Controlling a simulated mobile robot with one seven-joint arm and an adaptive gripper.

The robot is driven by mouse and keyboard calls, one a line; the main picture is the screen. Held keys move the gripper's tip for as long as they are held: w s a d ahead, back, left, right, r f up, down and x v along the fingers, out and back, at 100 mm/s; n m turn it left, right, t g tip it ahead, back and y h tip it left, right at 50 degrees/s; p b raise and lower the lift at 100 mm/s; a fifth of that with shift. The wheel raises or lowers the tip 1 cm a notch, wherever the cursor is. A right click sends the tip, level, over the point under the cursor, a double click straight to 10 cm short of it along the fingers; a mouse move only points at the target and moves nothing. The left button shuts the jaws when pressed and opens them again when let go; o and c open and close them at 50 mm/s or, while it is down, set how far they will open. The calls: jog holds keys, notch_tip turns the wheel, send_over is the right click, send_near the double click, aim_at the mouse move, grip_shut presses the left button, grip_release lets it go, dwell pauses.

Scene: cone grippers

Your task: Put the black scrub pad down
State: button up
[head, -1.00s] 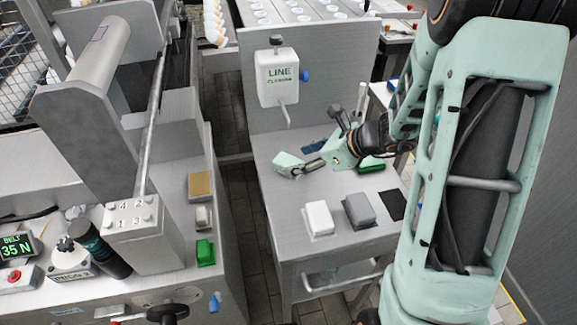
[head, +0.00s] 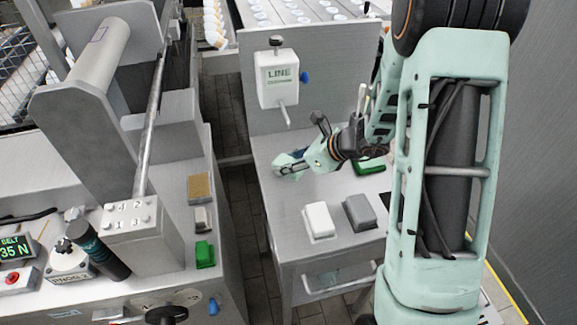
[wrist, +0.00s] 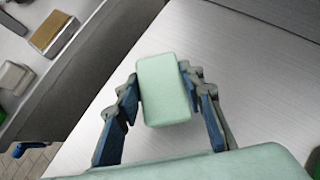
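My gripper (head: 290,167) is over the far left part of the steel side table (head: 290,212). In the wrist view its blue-grey fingers (wrist: 163,98) close on both sides of a pale green block (wrist: 165,88). The block also shows at the fingertips in the head view (head: 283,160). Its colour is pale green, not black. I cannot tell whether it touches the tabletop. No black scrub pad can be clearly made out now; my arm covers the table's right side.
A white pad (head: 319,218) and a grey pad (head: 360,210) lie at the table's front. A green pad (head: 369,166) lies behind them. The line cleaning dispenser (head: 277,78) hangs on the back panel. Tan (head: 200,187) and green (head: 204,254) blocks sit on the left machine's ledge.

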jog(key=c, duration=0.3)
jog(key=shift+r, duration=0.1)
jog(key=shift+c, duration=0.2)
